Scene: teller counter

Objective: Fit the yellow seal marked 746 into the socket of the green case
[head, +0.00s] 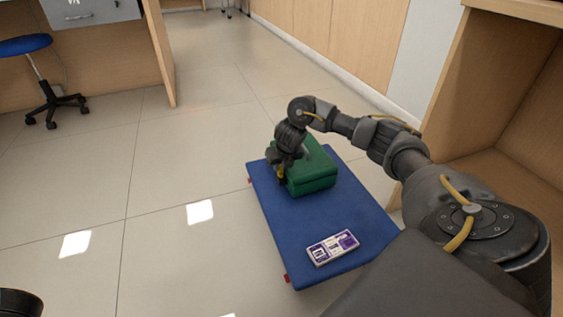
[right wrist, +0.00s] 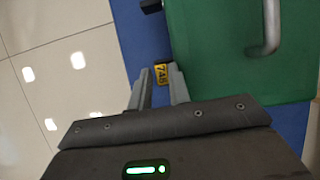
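The green case (head: 312,172) lies shut on the blue platform. It fills the right of the right wrist view (right wrist: 225,75), with a grey handle on top. The yellow seal marked 746 (right wrist: 162,74) is at the case's left edge, between the fingertips of my right gripper (right wrist: 160,78), which appear closed on it. In the head view, a bit of yellow (head: 281,173) shows below my right gripper (head: 281,165), against the case's near left side. The socket is hidden, and I cannot tell whether the seal touches it. My left gripper is out of view.
The blue platform (head: 290,232) has free room in front of the case. A white and purple box (head: 332,247) lies near its front edge. A wooden counter (head: 480,110) stands at right. A blue stool (head: 25,45) and desk are far left.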

